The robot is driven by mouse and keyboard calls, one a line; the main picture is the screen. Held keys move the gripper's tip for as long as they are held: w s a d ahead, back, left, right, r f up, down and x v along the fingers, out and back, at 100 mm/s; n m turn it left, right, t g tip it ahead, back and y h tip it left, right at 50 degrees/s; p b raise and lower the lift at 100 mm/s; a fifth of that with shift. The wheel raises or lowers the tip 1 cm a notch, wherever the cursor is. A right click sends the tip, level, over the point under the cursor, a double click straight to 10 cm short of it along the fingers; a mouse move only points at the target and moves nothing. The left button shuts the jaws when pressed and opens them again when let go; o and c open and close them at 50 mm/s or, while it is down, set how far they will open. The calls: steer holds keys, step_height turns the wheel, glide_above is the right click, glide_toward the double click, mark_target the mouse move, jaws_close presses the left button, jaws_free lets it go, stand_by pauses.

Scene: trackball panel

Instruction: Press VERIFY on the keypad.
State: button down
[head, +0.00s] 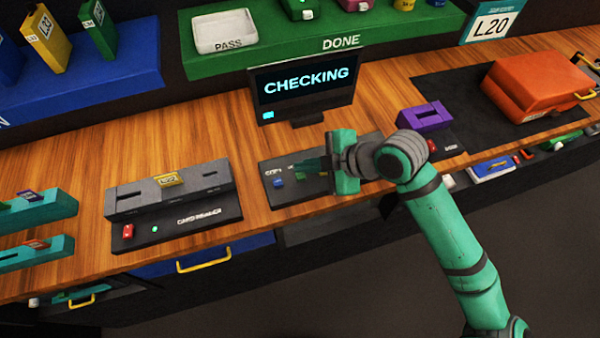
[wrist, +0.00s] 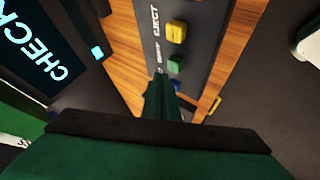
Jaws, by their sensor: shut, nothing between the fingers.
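The keypad (head: 267,194) is a dark panel on the wooden counter below the screen. Its blue button (head: 278,183), beside the label COPY, and green button (head: 301,176) show in the head view. The wrist view shows a yellow button (wrist: 177,32) beside EJECT, a green button (wrist: 176,63) in the middle, and part of the blue one (wrist: 177,85). The green button's label is partly covered and hard to read. My gripper (head: 298,165) is shut and empty over the keypad. Its fingertips (wrist: 156,76) appear close beside the green button; contact cannot be told.
The screen (head: 305,85) behind the keypad reads CHECKING. A card reader (head: 170,200) stands to the left. A purple block (head: 425,116) and an orange case (head: 535,85) are to the right. A green DONE shelf (head: 230,62) with a PASS tray (head: 224,32) is behind.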

mark_target(305, 177)
steer(key=shift+r, duration=2.45)
